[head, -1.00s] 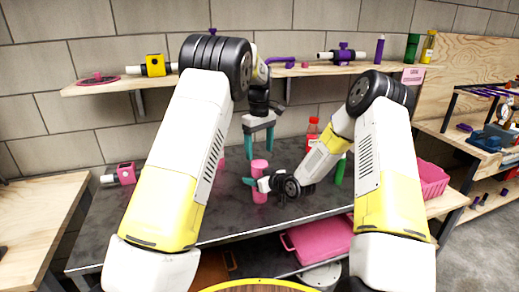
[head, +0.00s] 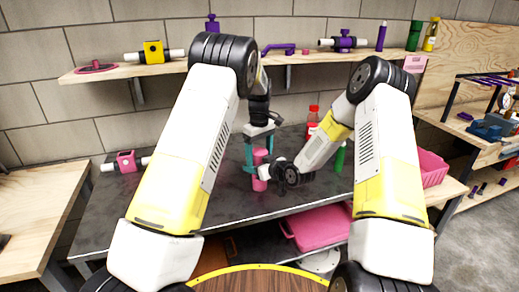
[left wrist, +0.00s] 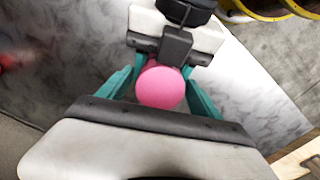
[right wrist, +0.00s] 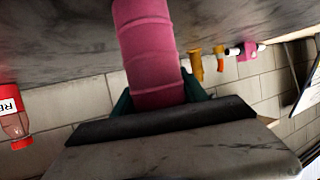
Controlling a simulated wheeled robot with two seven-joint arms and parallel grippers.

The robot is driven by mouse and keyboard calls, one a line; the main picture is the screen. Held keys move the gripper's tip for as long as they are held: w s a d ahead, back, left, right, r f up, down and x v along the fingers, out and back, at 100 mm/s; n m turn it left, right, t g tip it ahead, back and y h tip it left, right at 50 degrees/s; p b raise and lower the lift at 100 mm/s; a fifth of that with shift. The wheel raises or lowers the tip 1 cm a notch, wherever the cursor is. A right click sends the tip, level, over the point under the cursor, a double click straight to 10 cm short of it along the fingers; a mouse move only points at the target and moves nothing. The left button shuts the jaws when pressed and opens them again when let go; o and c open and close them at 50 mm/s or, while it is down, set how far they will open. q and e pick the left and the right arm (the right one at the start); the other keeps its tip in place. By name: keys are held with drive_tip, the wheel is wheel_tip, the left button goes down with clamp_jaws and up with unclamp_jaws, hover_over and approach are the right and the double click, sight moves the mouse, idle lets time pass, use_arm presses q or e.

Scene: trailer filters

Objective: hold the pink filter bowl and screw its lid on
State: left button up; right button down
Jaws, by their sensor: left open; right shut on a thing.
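The pink filter bowl (head: 260,185) stands upright on the dark table, with a pink top part (head: 260,155) above it that looks like its lid. Whether the two parts touch is hard to tell. My left gripper (head: 259,161) points straight down, open, with its teal fingers on either side of the pink top. The left wrist view shows the round pink top (left wrist: 160,88) between the fingers. My right gripper (head: 266,172) comes in from the right and is shut on the bowl. The right wrist view shows the ribbed pink bowl (right wrist: 147,50) between its fingers.
A pink fitting with white pipe ends (head: 126,162) lies at the table's left. A red bottle (head: 313,116) and a green bottle (head: 340,158) stand right of the bowl. A wooden shelf (head: 215,66) with several parts runs above.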

use_arm(q)
drive_tip(key=c, duration=1.3)
drive_tip(key=o, duration=1.4)
drive_tip(key=shift+r, duration=2.2)
drive_tip(key=shift+s+f, duration=0.1)
drive_tip(key=shift+s, duration=0.1)
drive_tip(key=shift+c, duration=0.5)
drive_tip(key=shift+s+d+r+g, duration=0.15)
drive_tip(key=shift+r+g, duration=0.15)
drive_tip(key=shift+w+r, duration=0.2)
drive_tip(key=shift+r, duration=0.6)
drive_tip(key=shift+w+r, duration=0.15)
drive_tip(key=shift+r, duration=0.6)
